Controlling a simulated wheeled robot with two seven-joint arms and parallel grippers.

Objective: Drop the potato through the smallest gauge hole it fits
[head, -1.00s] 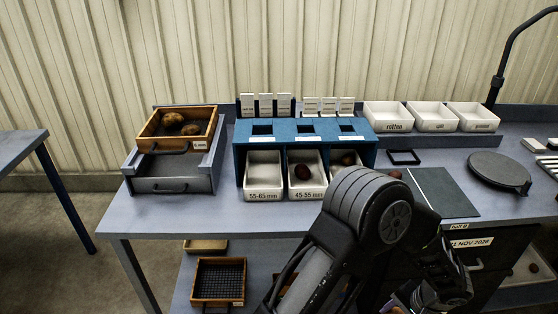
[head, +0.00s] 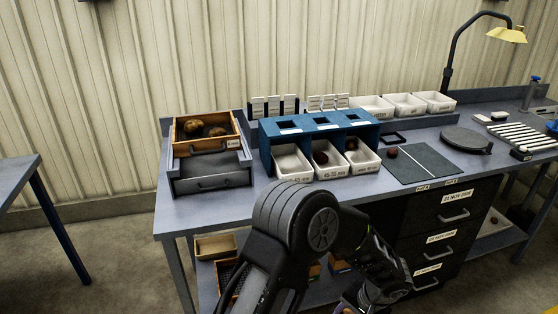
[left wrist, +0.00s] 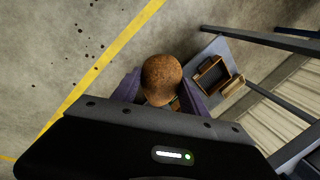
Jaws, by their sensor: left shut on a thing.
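My left gripper (left wrist: 160,92) is shut on a brown speckled potato (left wrist: 161,78), seen in the left wrist view above the floor. In the head view the dark arm crosses the bottom centre, in front of the bench; the held potato cannot be made out there. White bins sit beneath: left bin (head: 292,162) empty, middle bin (head: 330,170) and right bin (head: 362,160) each holding a dark potato. My right gripper is out of view.
A dark mat (head: 420,164) with a small reddish potato (head: 393,152), a round black plate (head: 466,140) and white bins (head: 405,104) are to the right.

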